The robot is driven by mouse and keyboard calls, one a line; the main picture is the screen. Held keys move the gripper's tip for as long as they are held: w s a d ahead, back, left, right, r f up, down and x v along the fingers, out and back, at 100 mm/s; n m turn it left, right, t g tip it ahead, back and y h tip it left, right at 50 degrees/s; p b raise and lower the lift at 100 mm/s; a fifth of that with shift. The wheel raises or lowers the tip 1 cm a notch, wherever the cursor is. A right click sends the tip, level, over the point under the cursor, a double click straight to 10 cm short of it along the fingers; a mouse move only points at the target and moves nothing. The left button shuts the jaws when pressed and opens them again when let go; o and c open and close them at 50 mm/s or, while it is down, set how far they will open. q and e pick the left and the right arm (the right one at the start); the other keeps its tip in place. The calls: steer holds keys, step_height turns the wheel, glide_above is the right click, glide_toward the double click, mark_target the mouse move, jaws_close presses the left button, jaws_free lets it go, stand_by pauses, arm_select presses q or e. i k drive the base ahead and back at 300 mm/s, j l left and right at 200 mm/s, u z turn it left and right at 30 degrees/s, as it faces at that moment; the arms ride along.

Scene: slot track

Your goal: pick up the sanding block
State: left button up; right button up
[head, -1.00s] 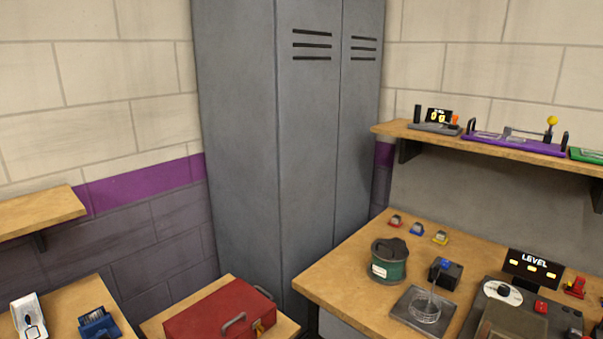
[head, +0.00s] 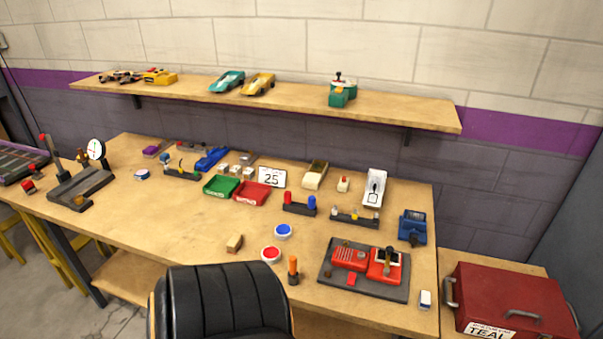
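A small tan and brown block (head: 234,243), which looks like the sanding block, lies on the wooden workbench (head: 140,225). It is near the front edge, left of a red round button (head: 271,254) and a blue one (head: 283,231). Nothing touches it. Neither of my grippers is in view.
A black padded chair back (head: 222,302) stands before the bench, just below the block. An orange-handled tool (head: 293,270) stands upright to the right. Further right are a dark tray with red devices (head: 328,281) and a red toolbox (head: 510,298). Bare bench lies left of the block.

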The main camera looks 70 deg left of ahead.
mark_target(232, 246)
steer(key=u, duration=0.45)
steer(key=l+u, duration=0.1)
steer(key=u, duration=1.2)
steer(key=k+u, duration=0.1)
steer(key=u, duration=0.8)
